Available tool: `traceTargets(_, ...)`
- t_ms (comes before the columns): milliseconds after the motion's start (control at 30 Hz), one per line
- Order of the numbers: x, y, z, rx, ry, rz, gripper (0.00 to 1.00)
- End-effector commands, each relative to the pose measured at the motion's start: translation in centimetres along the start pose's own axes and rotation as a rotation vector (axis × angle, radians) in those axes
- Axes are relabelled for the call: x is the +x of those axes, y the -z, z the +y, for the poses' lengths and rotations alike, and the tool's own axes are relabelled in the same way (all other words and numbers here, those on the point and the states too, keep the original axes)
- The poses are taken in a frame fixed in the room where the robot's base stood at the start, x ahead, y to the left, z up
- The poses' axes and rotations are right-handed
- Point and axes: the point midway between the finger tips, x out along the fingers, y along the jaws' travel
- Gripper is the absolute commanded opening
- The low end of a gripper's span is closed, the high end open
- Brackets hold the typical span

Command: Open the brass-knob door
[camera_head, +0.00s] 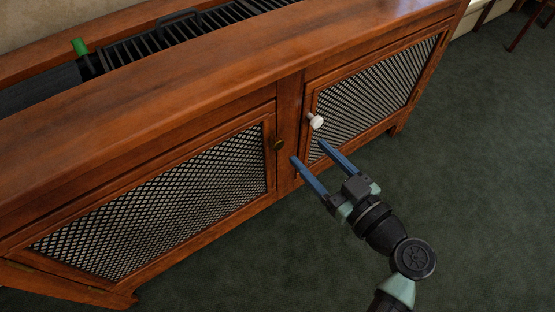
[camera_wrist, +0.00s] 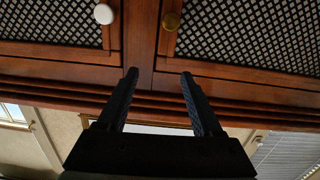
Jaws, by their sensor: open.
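The brass knob (camera_head: 279,144) sits on the upper right of the left door (camera_head: 160,200), which has a dark lattice panel and looks shut. In the wrist view the brass knob (camera_wrist: 172,21) is at the top, right of centre, beyond my right finger. A white knob (camera_head: 316,121) is on the right door (camera_head: 375,92), also shut; it shows in the wrist view (camera_wrist: 104,14) at upper left. My gripper (camera_head: 308,149) is open and empty, in front of the cabinet near the centre post, its blue fingers pointing toward the doors. It appears apart from both knobs.
Dark green carpet (camera_head: 480,150) is clear in front and to the right. A piece of furniture stands at the far upper right.

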Motion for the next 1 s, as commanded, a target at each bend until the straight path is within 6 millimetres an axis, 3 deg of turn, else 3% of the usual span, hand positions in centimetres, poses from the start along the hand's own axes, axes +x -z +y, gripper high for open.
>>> traceTargets(33, -0.4, -3.0, -0.2, 0.011, 0.004, 0.014, 0.67)
traceTargets(133, -1.1, -5.1, -0.7, 0.02, 0.013, 0.043, 0.67)
traceTargets(267, -1.6, -6.4, -1.0, 0.024, 0.018, 0.066, 0.67)
traceTargets(433, -1.0, -6.4, -1.1, 0.024, 0.021, 0.074, 0.67)
traceTargets(1000, 9.4, -5.8, -1.3, 0.023, 0.022, 0.072, 0.67)
